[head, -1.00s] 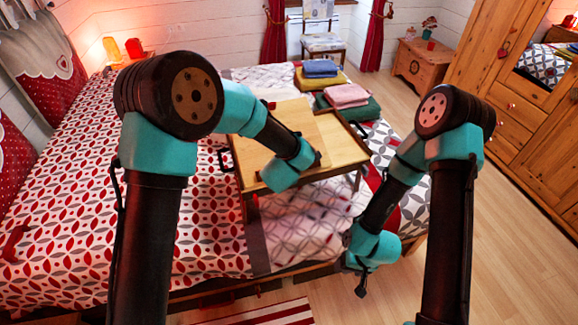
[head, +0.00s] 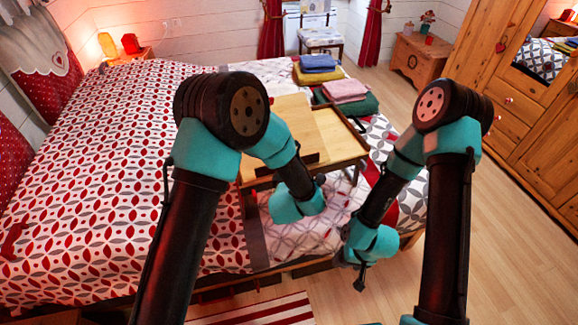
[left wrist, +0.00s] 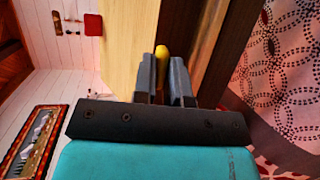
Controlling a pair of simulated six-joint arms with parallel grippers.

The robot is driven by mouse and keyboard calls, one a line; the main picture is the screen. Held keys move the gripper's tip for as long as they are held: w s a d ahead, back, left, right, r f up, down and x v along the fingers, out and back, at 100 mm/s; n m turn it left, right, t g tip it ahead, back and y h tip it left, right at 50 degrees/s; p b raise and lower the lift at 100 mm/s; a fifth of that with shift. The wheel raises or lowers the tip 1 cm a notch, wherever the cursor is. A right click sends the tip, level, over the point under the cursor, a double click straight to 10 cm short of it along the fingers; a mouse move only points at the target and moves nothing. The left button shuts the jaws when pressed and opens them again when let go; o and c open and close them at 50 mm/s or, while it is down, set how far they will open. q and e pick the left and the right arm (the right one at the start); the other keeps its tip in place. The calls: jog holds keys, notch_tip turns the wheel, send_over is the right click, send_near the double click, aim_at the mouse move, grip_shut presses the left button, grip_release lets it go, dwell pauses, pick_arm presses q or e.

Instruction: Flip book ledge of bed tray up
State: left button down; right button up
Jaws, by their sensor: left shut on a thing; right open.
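The wooden bed tray (head: 345,143) stands on its legs on the bed. Its lighter panel (head: 294,118) is on top, with a dark strip, seemingly the book ledge (head: 264,170), along the panel's near edge. I cannot tell the ledge's angle. In the left wrist view, my left gripper (left wrist: 162,75) is shut on a small yellow knob (left wrist: 162,52) beside a dark brown board (left wrist: 187,30) and pale wood (left wrist: 128,40). My right gripper (head: 360,278) is open and empty, low near the bed's edge.
Folded blue and yellow cloths (head: 318,66) and pink and green ones (head: 345,92) lie behind the tray. The patterned bed (head: 110,190) is clear to the left. A wardrobe (head: 525,110) stands right; the wood floor (head: 515,235) is open.

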pick_arm(q)
jog(key=shift+s+f+t, duration=0.1)
jog(key=shift+t, duration=0.3)
jog(key=c, duration=1.2)
grip_release()
jog(key=shift+o, duration=0.2)
jog(key=v, duration=1.7)
jog(key=shift+s, duration=0.25)
